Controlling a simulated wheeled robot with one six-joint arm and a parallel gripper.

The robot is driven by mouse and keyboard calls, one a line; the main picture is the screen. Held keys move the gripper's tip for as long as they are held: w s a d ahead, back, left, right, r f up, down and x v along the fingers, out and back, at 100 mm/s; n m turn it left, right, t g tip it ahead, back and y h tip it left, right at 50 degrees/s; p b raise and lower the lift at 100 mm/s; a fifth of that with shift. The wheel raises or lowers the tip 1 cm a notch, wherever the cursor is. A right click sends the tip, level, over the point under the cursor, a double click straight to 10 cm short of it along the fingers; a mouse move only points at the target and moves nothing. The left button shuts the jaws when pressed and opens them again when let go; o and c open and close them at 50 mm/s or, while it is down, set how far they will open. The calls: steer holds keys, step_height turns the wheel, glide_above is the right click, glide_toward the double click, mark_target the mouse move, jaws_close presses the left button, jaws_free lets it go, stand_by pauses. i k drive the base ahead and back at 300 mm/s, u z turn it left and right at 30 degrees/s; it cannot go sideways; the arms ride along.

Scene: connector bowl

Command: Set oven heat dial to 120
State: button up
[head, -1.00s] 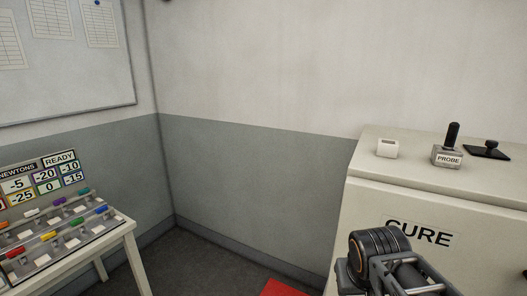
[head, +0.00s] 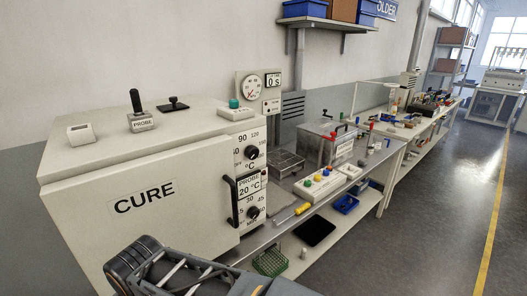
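The white oven (head: 75,165) marked CURE fills the left of the head view. Its control panel (head: 238,158) is on its right side. The upper dial (head: 251,153) is a black knob with a °C scale showing 60, 90 and 120; its pointer is too small to read. A display below it reads PROBE 20 °C. A lower black dial (head: 252,213) has a minutes scale. A black door handle (head: 231,202) stands left of the dials. My arm shows at the bottom, in front of the oven; my gripper's fingertips are not visible.
A PROBE block (head: 141,121), a small white box (head: 80,134) and a black pad stand on the oven. A bench (head: 285,205) with a button box (head: 320,186) and a yellow-handled tool runs right. The grey floor (head: 420,220) at the right is open.

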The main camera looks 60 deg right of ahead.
mark_target(251, 153)
steer(key=z, duration=1.45)
steer(key=k, duration=0.65)
steer(key=u, duration=0.1)
steer(key=i, duration=0.5)
steer(key=z, duration=0.2)
